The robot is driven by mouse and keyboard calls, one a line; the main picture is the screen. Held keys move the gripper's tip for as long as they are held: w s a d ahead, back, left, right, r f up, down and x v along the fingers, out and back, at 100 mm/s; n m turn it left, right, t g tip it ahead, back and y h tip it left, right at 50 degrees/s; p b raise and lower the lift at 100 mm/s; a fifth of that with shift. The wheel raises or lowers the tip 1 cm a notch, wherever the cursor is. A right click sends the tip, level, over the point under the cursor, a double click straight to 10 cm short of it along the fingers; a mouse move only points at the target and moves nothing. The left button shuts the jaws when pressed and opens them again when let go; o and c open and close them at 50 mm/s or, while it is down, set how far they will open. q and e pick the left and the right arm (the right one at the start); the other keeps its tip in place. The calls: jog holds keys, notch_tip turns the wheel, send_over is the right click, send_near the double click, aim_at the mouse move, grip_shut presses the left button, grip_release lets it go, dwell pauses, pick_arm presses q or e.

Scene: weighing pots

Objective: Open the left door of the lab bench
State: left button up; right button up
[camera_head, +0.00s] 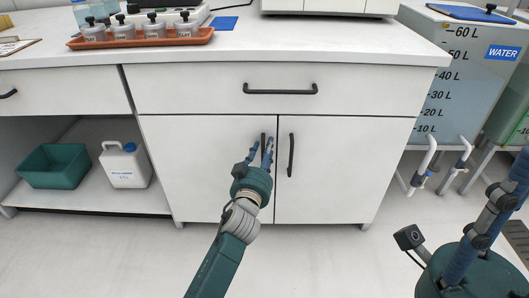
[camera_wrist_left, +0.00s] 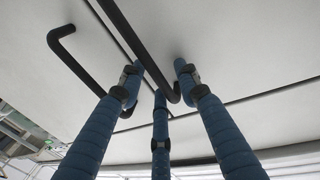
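The left door (camera_head: 200,165) of the lab bench is white and shut, with its edge flush against the right door (camera_head: 335,170). Its black vertical handle (camera_head: 263,142) is near the middle seam. My left gripper (camera_head: 260,152) is at this handle, with blue fingers spread around it. In the left wrist view, the handle (camera_wrist_left: 148,50) runs down between the open fingers (camera_wrist_left: 158,85). I cannot tell whether any finger touches it. The right door's handle (camera_head: 291,155) is just to the right. My right gripper (camera_head: 490,225) is partly in view at the lower right, its fingertips unclear.
A drawer with a black handle (camera_head: 280,89) is above the doors. An open shelf at left holds a green bin (camera_head: 54,166) and a white canister (camera_head: 125,166). A water tank (camera_head: 465,75) with pipes stands at right. The floor before the bench is clear.

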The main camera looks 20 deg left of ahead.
pick_arm(q)
grip_shut()
